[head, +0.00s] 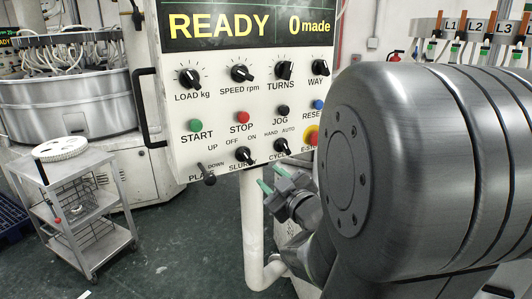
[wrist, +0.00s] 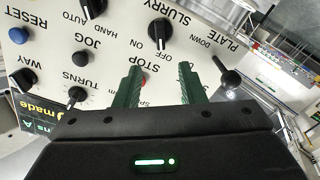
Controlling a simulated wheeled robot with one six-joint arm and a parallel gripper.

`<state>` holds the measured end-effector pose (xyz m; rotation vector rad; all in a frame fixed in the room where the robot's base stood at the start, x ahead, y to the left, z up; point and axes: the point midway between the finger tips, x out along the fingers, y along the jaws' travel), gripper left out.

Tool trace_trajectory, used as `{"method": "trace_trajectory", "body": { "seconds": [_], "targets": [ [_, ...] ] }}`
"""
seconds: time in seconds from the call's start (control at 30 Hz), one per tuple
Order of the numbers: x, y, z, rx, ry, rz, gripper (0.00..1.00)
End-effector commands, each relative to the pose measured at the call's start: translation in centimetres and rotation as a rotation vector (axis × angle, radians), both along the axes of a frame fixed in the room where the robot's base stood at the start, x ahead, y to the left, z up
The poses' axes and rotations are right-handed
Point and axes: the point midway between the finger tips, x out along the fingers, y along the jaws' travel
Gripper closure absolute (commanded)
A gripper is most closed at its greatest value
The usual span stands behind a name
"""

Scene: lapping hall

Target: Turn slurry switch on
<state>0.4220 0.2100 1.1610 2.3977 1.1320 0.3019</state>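The slurry switch is a black rotary knob (head: 243,154) low on the white control panel (head: 215,120), with OFF and ON printed above it. It also shows near the top of the wrist view (wrist: 159,31), where the panel appears upside down. In the wrist view (wrist: 162,68) the fingertips point toward the panel, apart from the knob.
The plate lever (head: 207,174) sticks out left of the knob, and the cycle knob (head: 281,146) is to the right. The red emergency stop (head: 311,136) is beyond it. A door-like handle (head: 148,105) lines the panel's left edge. A trolley (head: 75,190) stands at left.

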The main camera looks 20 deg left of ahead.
Motion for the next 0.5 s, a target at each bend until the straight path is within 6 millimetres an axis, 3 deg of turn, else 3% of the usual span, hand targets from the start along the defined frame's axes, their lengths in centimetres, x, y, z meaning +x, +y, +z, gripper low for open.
{"method": "trace_trajectory", "body": {
  "seconds": [0.5],
  "targets": [
    [5.4, 6.7, 0.2, 0.0, 0.001, 0.002, 0.64]
  ]
}}
